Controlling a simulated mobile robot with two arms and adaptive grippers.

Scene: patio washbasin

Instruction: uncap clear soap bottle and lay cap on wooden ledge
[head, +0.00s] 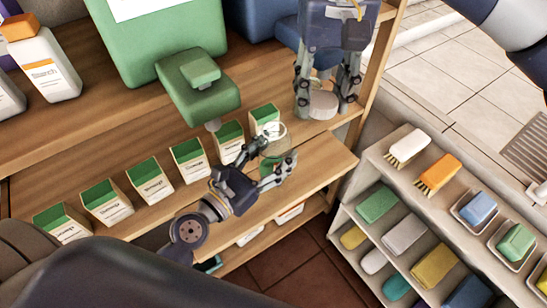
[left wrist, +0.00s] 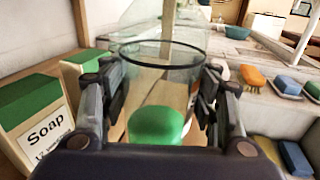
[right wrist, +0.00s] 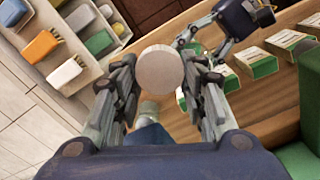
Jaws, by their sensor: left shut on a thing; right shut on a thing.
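The clear soap bottle (head: 273,134) is see-through, with an open round rim that shows well in the left wrist view (left wrist: 162,52). Something green shows low in it or through it. My left gripper (head: 278,168) is shut around its sides, at the front of the wooden ledge (head: 315,160). My right gripper (head: 326,88) is shut on a pale grey round cap (head: 322,104), up and to the right of the bottle and apart from it. The cap's flat disc faces the right wrist camera (right wrist: 160,70). Whether the cap touches the wood beneath is unclear.
Several green-and-white soap boxes (head: 150,180) stand in a row left of the bottle. A green pump container (head: 198,90) and a white bottle (head: 47,65) stand behind. A pale rack (head: 395,175) with brushes and soaps is at right. The ledge's front strip is mostly bare.

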